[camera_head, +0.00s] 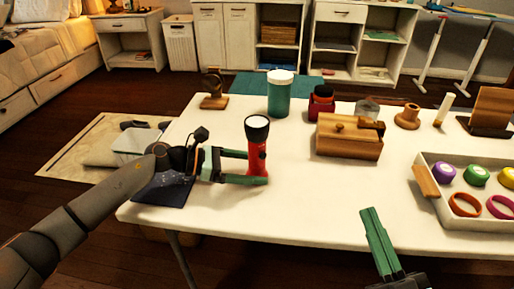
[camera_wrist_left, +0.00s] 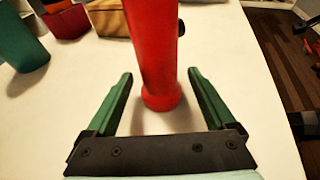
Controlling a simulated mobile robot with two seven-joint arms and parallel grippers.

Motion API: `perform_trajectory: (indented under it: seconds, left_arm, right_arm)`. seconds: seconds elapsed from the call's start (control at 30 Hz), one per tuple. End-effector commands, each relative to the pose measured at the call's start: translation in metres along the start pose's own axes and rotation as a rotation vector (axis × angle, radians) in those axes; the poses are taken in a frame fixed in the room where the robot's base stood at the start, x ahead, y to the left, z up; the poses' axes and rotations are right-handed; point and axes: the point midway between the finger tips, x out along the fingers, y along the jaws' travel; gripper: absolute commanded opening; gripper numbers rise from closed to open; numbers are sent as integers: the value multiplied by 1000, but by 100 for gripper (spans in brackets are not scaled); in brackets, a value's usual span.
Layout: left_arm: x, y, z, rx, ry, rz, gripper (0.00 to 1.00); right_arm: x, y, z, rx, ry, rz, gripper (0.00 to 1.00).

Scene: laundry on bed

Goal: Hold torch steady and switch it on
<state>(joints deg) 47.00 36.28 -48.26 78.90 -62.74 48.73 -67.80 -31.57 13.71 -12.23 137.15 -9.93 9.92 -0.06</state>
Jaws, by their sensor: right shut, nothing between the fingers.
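The torch (camera_head: 255,158) is red with a dark head and a pale lens facing up. It stands upright on the white table near its left end. It also shows in the left wrist view (camera_wrist_left: 155,45), with a small dark bump (camera_wrist_left: 181,27) on its right side. My left gripper (camera_head: 257,168) is open, with one green finger on each side of the torch's lower body. In the left wrist view, gaps show between the torch and both fingers (camera_wrist_left: 160,76). My right gripper (camera_head: 370,212) is shut and empty, at the table's front edge, right of the torch.
Behind the torch stand a teal jar (camera_head: 279,97) with a white lid, a red container (camera_head: 321,103) and a wooden box (camera_head: 349,138). A white tray (camera_head: 432,206) with coloured rings is at the right. The table's front middle is clear.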

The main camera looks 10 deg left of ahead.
Motion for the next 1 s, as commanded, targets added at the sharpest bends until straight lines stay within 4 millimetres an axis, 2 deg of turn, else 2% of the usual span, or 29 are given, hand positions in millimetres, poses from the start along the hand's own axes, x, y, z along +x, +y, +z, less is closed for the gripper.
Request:
perform_trajectory:
  seconds: [0.07, 0.6, 1.0]
  left_arm:
    - [0, 0, 0, 0, 0, 0, 79]
    - [0, 0, 0, 0, 0, 0, 19]
    - [0, 0, 0, 0, 0, 0, 19]
  right_arm:
    - [0, 0, 0, 0, 0, 0, 0]
    - [0, 0, 0, 0, -1, 0, 0]
    - [0, 0, 0, 0, -1, 0, 0]
